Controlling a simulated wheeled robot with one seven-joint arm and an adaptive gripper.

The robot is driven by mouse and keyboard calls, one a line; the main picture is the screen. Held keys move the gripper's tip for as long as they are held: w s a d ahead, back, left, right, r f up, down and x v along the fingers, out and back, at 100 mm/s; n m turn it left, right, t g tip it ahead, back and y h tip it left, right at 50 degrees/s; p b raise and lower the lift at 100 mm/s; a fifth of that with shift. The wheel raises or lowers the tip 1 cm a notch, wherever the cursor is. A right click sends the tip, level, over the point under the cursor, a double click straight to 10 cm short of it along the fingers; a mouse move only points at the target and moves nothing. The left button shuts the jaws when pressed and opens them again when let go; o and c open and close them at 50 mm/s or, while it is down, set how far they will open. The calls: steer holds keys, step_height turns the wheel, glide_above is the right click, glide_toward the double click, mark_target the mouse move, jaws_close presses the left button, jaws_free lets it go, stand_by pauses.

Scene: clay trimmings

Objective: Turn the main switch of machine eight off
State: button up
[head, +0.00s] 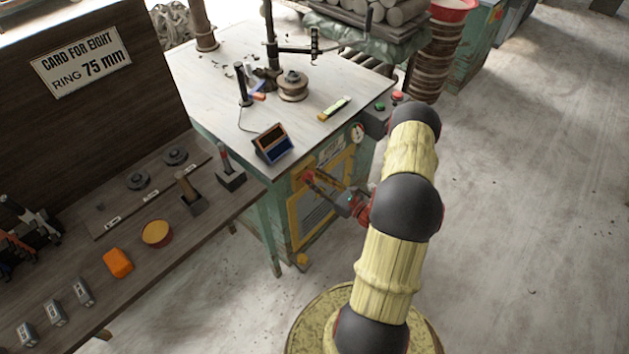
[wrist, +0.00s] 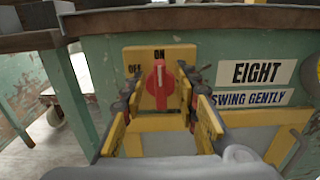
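The main switch is a red knob (wrist: 158,85) on a yellow plate (wrist: 178,53) on machine eight's green front (wrist: 215,50). The plate reads ON at the top and OFF at the left. The knob stands upright, its pale mark toward ON. My gripper (wrist: 160,112) is open, its yellow-padded fingers left and right of the knob with a gap on each side. How deep the fingertips reach is hard to tell. In the head view my gripper (head: 332,186) is at the machine's front by the red switch (head: 308,174), partly covering its surroundings.
Signs reading EIGHT (wrist: 257,72) and SWING GENTLY (wrist: 250,97) are right of the switch. A box with a dark screen (head: 272,143) stands at the tabletop edge above. Green and red buttons (head: 388,101) are to the right. A wooden bench (head: 110,225) holds tools at left. The floor at right is clear.

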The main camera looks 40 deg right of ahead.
steer(key=shift+w, duration=0.6)
steer(key=c, duration=0.4)
steer(key=c, duration=0.3)
jaws_close()
